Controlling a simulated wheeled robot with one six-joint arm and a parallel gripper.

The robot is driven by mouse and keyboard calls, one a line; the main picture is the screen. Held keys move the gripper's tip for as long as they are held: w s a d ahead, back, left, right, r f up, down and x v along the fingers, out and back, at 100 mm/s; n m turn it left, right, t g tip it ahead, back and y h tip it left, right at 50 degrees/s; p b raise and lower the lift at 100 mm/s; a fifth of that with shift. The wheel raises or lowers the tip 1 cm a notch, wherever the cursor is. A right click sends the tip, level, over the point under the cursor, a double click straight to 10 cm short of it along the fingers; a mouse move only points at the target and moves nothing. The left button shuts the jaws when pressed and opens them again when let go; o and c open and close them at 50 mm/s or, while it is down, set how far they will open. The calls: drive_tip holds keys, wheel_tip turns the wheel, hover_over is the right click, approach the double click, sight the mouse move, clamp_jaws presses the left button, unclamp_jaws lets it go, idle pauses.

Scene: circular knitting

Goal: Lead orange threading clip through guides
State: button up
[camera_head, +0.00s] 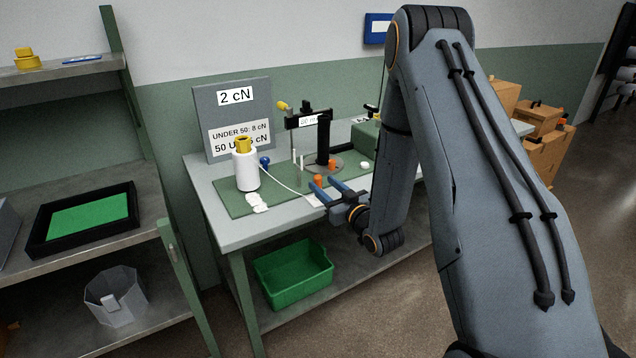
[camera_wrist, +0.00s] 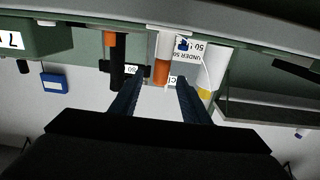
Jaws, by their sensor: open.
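An orange clip (camera_head: 318,180) stands on the green mat (camera_head: 235,203) at the table's front. In the wrist view, which is upside down, the orange clip (camera_wrist: 161,72) appears between my fingertips. My gripper (camera_head: 323,184) is open, its two blue fingers reaching toward the clip; contact cannot be told. The gripper (camera_wrist: 160,82) also shows in the wrist view. A white thread (camera_head: 285,184) runs from near the white yarn cone (camera_head: 246,171) toward the clip. A second orange piece (camera_head: 332,164) is by the black post (camera_head: 323,138). The guides are too small to make out.
A grey sign board (camera_head: 232,88) stands behind the cone. A green box (camera_head: 364,138) is at the mat's right. A green bin (camera_head: 293,272) sits under the table. My arm hides the table's right part. A shelf with a black tray (camera_head: 84,216) is at left.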

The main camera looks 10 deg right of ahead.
sight(320, 181)
drive_tip(key=p+x, duration=0.1)
drive_tip(key=x, duration=0.3)
drive_tip(key=shift+a, duration=0.1)
drive_tip(key=shift+c, duration=0.4)
clamp_jaws()
drive_tip(key=shift+r, duration=0.1)
drive_tip(key=shift+r+b, duration=1.05)
drive_tip(key=shift+r, duration=3.85)
